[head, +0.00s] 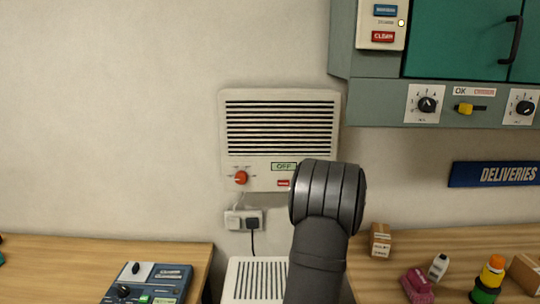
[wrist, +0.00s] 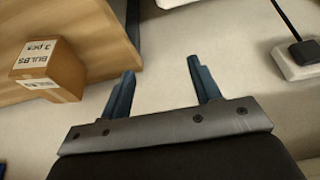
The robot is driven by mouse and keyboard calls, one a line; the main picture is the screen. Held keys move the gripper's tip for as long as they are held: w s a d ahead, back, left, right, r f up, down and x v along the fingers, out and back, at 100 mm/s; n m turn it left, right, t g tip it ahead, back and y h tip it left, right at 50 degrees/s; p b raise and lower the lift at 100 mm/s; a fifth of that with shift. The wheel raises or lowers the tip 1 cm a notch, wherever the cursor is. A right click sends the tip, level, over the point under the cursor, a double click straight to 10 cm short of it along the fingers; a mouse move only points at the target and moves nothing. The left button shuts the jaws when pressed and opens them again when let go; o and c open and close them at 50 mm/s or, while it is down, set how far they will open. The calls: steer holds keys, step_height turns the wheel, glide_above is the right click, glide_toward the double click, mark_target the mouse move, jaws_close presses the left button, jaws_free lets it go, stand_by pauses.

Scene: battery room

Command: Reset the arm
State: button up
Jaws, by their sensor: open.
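My gripper (wrist: 160,92) shows in the wrist view with its two blue fingers apart and nothing between them. It faces the pale wall. In the head view my arm rises at the lower middle, in front of the wall heater; the gripper itself is hidden there.
A vented wall unit (head: 281,135) with a red knob and an "OFF" label hangs above a socket (head: 244,219). A teal cabinet (head: 455,40) is at the upper right. A small box (head: 380,241) stands on the right bench (head: 385,285); a "BULBS" box (wrist: 48,70) is left of my gripper.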

steer(key=shift+n, duration=0.5)
steer(key=a, duration=0.1)
steer(key=a+f, duration=0.1)
steer(key=a, duration=0.3)
steer(key=shift+w+a+f, duration=0.15)
steer(key=shift+w+a, duration=0.1)
steer(key=shift+w, duration=0.15)
steer(key=shift+o, duration=0.2)
